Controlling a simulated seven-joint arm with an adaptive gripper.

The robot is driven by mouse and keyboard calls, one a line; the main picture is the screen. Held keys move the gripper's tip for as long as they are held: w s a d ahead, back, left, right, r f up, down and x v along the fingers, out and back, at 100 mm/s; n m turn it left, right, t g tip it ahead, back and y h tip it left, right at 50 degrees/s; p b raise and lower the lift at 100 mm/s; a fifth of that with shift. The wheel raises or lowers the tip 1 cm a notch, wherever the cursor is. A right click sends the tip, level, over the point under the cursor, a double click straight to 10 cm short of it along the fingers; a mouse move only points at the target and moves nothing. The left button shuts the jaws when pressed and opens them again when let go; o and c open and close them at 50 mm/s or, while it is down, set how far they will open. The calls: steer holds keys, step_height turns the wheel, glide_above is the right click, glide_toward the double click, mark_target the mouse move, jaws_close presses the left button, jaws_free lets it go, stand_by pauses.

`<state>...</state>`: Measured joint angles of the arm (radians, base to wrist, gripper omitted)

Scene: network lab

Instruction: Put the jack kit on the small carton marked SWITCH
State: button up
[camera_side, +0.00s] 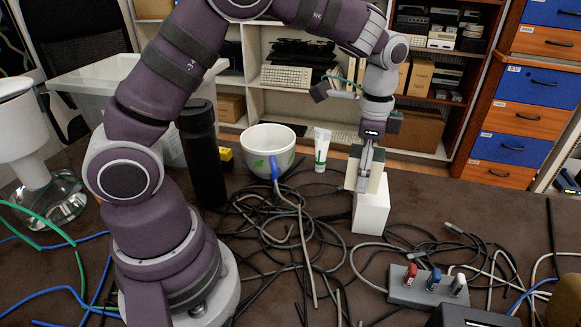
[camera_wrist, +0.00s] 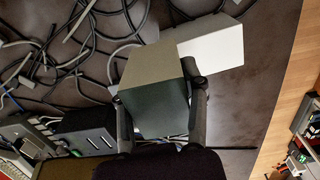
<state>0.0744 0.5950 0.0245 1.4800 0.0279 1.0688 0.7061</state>
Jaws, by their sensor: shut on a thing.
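The jack kit, a box with beige and dark green faces (camera_side: 376,172), is held upright between the fingers of my gripper (camera_side: 365,170). It also shows in the wrist view (camera_wrist: 152,66), with one finger on each side. A small white carton (camera_side: 371,212) stands on the table directly below the kit in the side view. In the wrist view the white carton (camera_wrist: 215,48) shows beyond the kit, partly hidden by it. The kit's lower end overlaps the carton's top in the side view; I cannot tell whether they touch. No SWITCH marking is readable.
Tangled cables (camera_side: 300,235) cover the table left of the carton. A white mug (camera_side: 267,148), a white tube (camera_side: 321,148) and a black cylinder (camera_side: 202,155) stand behind them. A grey hub with USB sticks (camera_side: 428,288) lies in front. Some table right of the carton is clear.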

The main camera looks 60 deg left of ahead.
mark_target(372, 197)
steer(key=w, duration=0.3)
steer(key=shift+d+f, duration=0.1)
steer(key=shift+f, duration=1.8)
steer(key=shift+f, duration=0.15)
steer(key=o, duration=1.2)
